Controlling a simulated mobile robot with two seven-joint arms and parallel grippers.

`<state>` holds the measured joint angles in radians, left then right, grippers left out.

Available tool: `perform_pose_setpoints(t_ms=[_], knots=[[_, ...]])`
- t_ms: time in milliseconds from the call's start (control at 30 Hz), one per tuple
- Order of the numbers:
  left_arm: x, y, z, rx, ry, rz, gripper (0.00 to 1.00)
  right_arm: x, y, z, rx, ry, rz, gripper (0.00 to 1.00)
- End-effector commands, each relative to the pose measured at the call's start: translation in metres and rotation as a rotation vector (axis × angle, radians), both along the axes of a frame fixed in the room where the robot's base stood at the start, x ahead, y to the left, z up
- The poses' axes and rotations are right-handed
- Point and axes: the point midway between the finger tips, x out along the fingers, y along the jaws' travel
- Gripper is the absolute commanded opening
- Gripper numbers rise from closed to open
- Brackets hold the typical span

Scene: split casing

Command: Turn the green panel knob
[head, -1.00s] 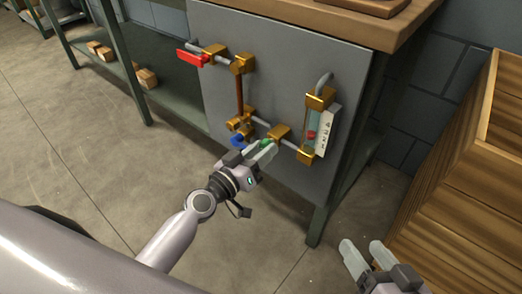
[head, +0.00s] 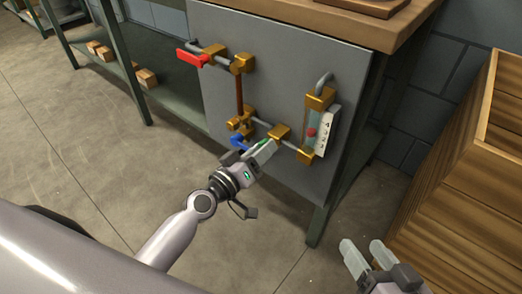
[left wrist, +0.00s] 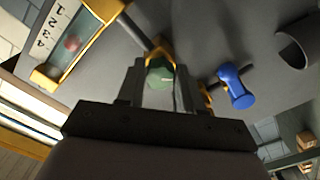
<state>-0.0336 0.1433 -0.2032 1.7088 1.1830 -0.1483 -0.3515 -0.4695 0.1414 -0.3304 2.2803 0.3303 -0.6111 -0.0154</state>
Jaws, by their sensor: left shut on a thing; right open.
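The green knob (left wrist: 159,75) sits on a brass valve block (head: 279,132) low on the grey panel (head: 280,75). In the left wrist view it lies between the two fingers of my left gripper (left wrist: 158,88), which is shut on it. In the head view the left gripper (head: 262,150) hides most of the knob, and only a sliver of green shows. My right gripper (head: 362,254) is open and empty at the lower right, away from the panel.
A blue handle (head: 238,141) is just left of the green knob; it also shows in the left wrist view (left wrist: 236,87). A red lever (head: 192,58) is at the upper left. A gauge with a red float (head: 311,132) is to the right. A wooden crate (head: 450,190) stands at right.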

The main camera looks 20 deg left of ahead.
Motion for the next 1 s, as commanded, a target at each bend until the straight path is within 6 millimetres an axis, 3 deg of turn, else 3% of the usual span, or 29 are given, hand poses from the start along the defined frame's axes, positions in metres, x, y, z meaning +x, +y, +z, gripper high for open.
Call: perform_pose_setpoints(t_ms=[67,100,133,167,533,1000], knots=[[-0.001,0.000,-0.001,0.001,0.001,-0.001,0.05,0.000,0.000,0.000,-0.001,0.001,-0.001,0.61],[-0.001,0.000,-0.001,0.001,0.001,-0.001,0.49,0.000,0.000,-0.001,0.000,0.001,-0.001,0.61],[-0.001,0.000,-0.001,0.001,0.001,-0.001,0.58,0.000,0.000,-0.001,0.000,0.001,-0.001,0.61],[-0.001,0.000,-0.001,0.001,0.001,-0.001,0.61,0.000,0.000,-0.001,0.000,0.002,-0.001,0.61],[-0.005,0.002,-0.001,0.003,0.000,0.000,0.61,-0.001,0.000,-0.001,-0.001,0.003,-0.001,0.61],[-0.061,0.022,-0.001,0.004,0.002,-0.001,0.61,-0.001,-0.001,-0.002,-0.001,0.004,0.000,0.61]])
